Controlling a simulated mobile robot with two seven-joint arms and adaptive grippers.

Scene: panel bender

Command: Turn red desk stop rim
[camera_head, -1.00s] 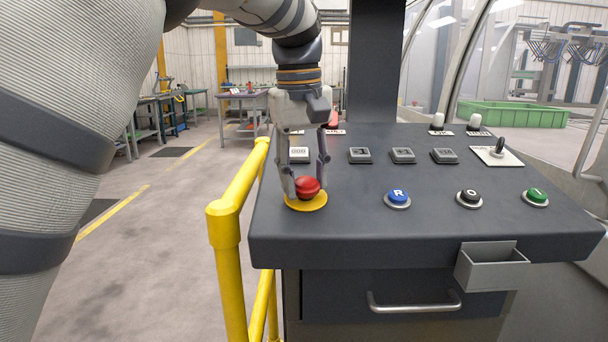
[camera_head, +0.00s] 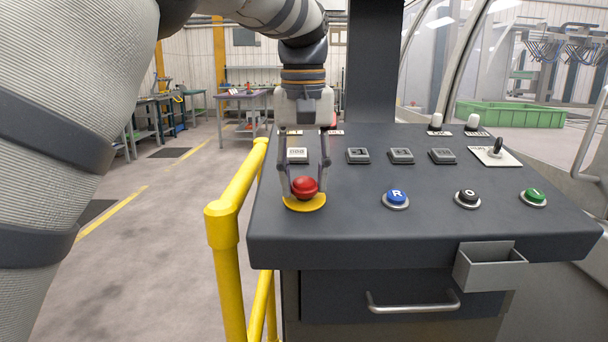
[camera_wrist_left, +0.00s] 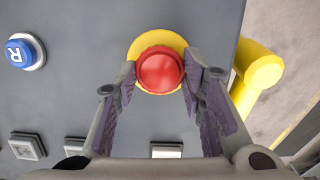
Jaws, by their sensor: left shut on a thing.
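The red desk stop (camera_head: 304,187) is a round mushroom button on a yellow base disc (camera_head: 306,203), at the front left of the dark desk panel. My left gripper (camera_head: 305,184) points down over it, one finger on each side. In the left wrist view the red button (camera_wrist_left: 160,71) sits between the fingertips of my left gripper (camera_wrist_left: 160,80), which is shut on its rim. The fingers hide parts of the rim and of the yellow disc. My right gripper is not in view.
A blue R button (camera_head: 397,197), a black button (camera_head: 467,197) and a green button (camera_head: 533,195) stand to the right. Grey square buttons (camera_head: 401,155) lie behind. A yellow rail (camera_head: 235,195) runs close along the desk's left side. A grey bin (camera_head: 490,267) hangs at the front.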

